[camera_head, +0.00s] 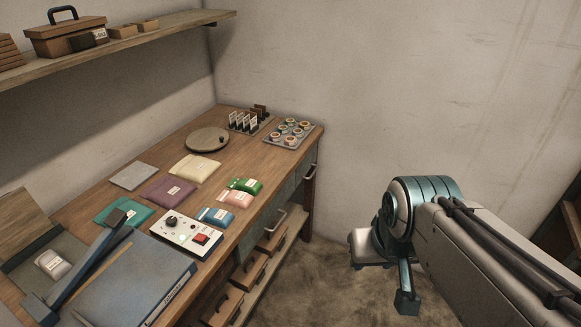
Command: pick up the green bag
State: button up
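A small green bag (246,185) with a pale label lies on the wooden workbench (217,118), just behind a pink bag (236,198). A flat teal-green bag (124,212) lies further left, partly covered by a dark blue bar-shaped arm. My gripper (405,303) hangs over the floor to the right of the bench, well apart from both bags. Part of it is hidden by my own arm, and I cannot tell whether its fingers are open or shut.
A blue bag (215,217), purple bag (168,190) and cream bag (195,168) lie nearby. A control box (187,233) stands in front. A round turntable (207,139) and a tray of rolls (288,134) are at the back. A shelf (120,45) overhangs the left wall.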

aim_at(252, 186)
jog(key=z, duration=0.35)
jog(key=i, duration=0.9)
jog(key=u, duration=0.6)
jog(key=i, duration=0.8)
jog(key=u, duration=0.7)
